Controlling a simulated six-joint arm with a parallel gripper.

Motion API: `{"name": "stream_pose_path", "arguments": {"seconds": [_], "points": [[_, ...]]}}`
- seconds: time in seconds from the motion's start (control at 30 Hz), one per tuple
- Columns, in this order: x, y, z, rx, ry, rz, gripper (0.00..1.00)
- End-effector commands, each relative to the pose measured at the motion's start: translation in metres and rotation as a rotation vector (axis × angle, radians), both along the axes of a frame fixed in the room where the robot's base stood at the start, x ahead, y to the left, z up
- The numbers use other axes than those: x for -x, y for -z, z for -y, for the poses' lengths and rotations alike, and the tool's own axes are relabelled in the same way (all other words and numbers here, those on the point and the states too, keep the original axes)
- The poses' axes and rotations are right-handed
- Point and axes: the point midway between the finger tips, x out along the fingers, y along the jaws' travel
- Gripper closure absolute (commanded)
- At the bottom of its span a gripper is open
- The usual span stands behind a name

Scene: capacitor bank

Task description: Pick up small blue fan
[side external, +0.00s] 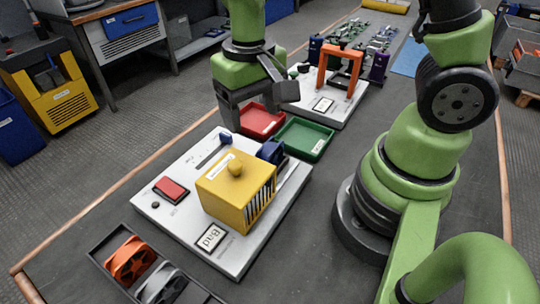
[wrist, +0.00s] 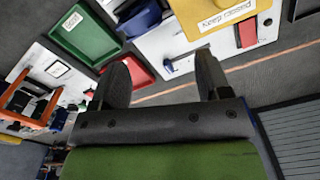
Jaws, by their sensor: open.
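No part shows clearly as a small blue fan. A dark blue part (side external: 271,152) stands behind the yellow box on the white board, partly hidden by that box; its shape is hard to tell. A dark blue part also shows at the top of the wrist view (wrist: 140,18). My gripper (side external: 257,112) is open and empty, pointing down above the far side of the white board, near the red tray. In the wrist view its two fingers (wrist: 162,82) are apart with nothing between them.
The white board (side external: 240,262) carries a yellow box (side external: 236,195), a red switch (side external: 170,188) and a blue knob (side external: 226,138). Red (side external: 264,120) and green (side external: 305,139) trays lie beyond it. A dark tray in front holds an orange fan (side external: 130,261) and a grey fan (side external: 161,284).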

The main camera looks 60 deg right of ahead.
Motion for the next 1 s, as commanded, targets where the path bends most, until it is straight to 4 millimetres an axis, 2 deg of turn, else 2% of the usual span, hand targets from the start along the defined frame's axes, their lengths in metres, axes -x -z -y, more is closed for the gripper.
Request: {"name": "stream_pose_path", "arguments": {"seconds": [0.1,0.3,0.53,0.77,1.0], "points": [[0.0,0.006,0.013,0.0,-0.193,-0.002,0.3],[0.001,0.015,0.021,-0.001,-0.339,-0.003,0.3],[0.002,0.047,0.021,-0.001,-0.348,-0.005,0.3],[0.003,0.064,0.021,-0.001,-0.346,-0.004,0.3],[0.009,0.098,0.023,0.0,-0.346,-0.005,0.3]]}}
